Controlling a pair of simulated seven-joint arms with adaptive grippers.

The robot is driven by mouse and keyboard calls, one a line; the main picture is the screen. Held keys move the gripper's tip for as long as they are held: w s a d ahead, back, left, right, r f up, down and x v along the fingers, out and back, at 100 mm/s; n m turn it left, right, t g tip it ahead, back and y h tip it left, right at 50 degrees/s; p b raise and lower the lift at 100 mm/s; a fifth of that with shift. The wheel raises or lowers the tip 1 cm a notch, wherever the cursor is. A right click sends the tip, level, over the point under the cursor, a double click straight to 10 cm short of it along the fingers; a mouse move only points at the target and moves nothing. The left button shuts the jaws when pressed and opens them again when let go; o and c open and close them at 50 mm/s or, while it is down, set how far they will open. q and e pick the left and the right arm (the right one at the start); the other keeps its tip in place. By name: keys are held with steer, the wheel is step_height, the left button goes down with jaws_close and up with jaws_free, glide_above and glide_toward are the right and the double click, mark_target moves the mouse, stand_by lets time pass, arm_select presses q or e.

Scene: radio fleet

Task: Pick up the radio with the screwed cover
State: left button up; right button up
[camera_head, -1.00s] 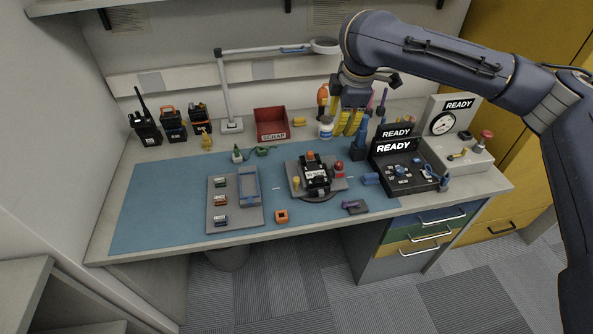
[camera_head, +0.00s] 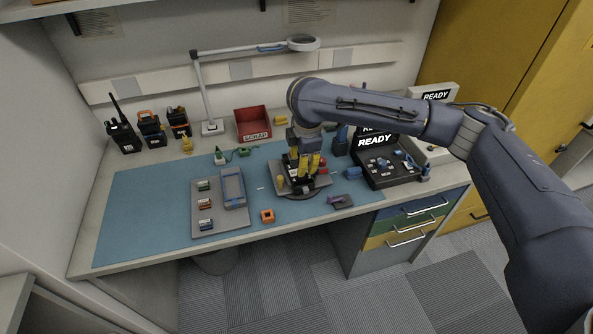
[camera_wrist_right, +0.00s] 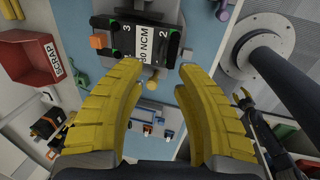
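A black radio (camera_wrist_right: 152,38) lies flat on the grey holder (camera_head: 319,185) at the middle of the bench. In the right wrist view its upper face carries a white "30 NCM" label and the digits 3 and 2. I cannot make out screws. My right gripper (camera_head: 302,168) is above the radio with yellow fingers pointing down, hiding much of it in the head view. In the right wrist view the gripper (camera_wrist_right: 160,72) is open, with nothing between the fingers and the radio just beyond their tips. My left gripper is not seen in the head view.
Several radios (camera_head: 152,130) stand at the back left. A red scrap bin (camera_head: 252,124) and a lamp (camera_head: 204,90) stand behind. A grey tray (camera_head: 208,228) lies left of the holder, an orange block (camera_head: 267,216) in front.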

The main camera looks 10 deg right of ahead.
steer(key=shift+w+f, duration=0.2)
steer(key=shift+f, duration=0.85)
steer(key=shift+w+f, duration=0.2)
steer(key=shift+f, duration=0.9)
steer(key=shift+w+f, duration=0.2)
steer(key=shift+f, duration=0.85)
jaws_close()
